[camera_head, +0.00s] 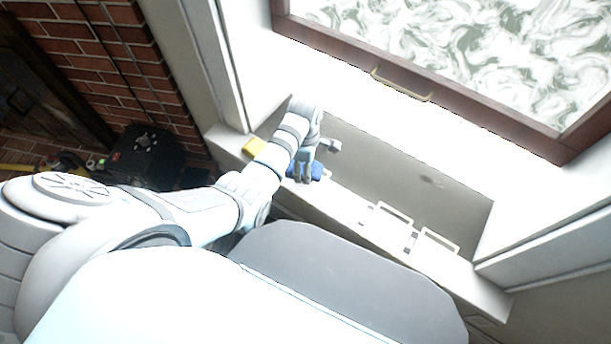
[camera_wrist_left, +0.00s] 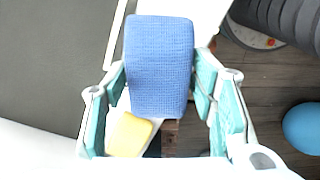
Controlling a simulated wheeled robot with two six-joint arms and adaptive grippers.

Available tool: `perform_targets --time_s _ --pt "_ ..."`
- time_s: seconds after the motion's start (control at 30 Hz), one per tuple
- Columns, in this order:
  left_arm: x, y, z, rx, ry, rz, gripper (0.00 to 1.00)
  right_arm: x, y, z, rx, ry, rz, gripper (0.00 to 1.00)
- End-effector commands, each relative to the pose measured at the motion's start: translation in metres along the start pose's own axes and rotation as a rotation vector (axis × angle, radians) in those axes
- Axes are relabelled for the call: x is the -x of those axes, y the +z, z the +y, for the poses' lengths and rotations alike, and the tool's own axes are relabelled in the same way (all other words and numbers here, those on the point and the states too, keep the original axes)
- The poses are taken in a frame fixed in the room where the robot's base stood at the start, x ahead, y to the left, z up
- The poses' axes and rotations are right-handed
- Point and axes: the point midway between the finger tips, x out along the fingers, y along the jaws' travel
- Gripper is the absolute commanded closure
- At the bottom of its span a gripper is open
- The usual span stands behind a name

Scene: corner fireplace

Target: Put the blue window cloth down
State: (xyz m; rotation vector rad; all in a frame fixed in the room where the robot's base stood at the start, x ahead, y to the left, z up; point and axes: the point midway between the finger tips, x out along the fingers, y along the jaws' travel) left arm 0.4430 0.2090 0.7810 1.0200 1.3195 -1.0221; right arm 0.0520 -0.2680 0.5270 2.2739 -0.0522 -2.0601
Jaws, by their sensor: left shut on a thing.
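The blue window cloth (camera_head: 317,170) shows partly at my left gripper (camera_head: 303,174), over the pale window ledge; the gripper hides some of it. In the left wrist view the cloth (camera_wrist_left: 160,62) is a blue textured block between the two teal-padded fingers of my left gripper (camera_wrist_left: 160,105). The gripper is shut on it. I cannot tell whether the cloth touches the ledge. My right gripper is in neither view.
A yellow block (camera_head: 254,146) lies on the ledge (camera_head: 345,203) left of my gripper; it also shows in the wrist view (camera_wrist_left: 130,135). White handle-like frames (camera_head: 393,213) stand further right. A brown-framed window (camera_head: 400,78) is above. A black box (camera_head: 145,152) is at left.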

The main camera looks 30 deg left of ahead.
Motion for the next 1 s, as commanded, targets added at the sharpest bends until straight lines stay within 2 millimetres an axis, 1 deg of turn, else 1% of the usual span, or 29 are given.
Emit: perform_targets --time_s 0.13,0.2,0.23,0.47,0.6,0.63,0.73,1.0 --pt "-0.028 0.0 0.0 0.001 -0.002 0.001 0.76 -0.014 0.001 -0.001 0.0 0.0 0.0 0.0" --pt "-0.04 0.0 0.0 0.001 -0.001 0.0 0.76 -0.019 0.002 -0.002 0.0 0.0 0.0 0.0" --pt "-0.043 0.0 0.0 0.001 0.001 0.0 0.76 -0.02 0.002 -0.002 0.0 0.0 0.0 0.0" --pt "-0.041 0.0 0.001 0.001 0.002 0.0 0.76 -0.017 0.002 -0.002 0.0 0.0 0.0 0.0" --pt "-0.045 0.0 0.0 0.001 0.001 0.0 0.76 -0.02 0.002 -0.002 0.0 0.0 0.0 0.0" --pt "-0.044 0.0 0.001 0.001 0.001 0.0 0.44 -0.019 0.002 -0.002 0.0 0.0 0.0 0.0" --pt "-0.044 0.0 0.0 0.001 0.001 0.0 0.28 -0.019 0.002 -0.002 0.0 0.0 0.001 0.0" --pt "-0.044 0.0 0.0 0.001 0.001 0.0 0.28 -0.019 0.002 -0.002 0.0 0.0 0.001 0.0"
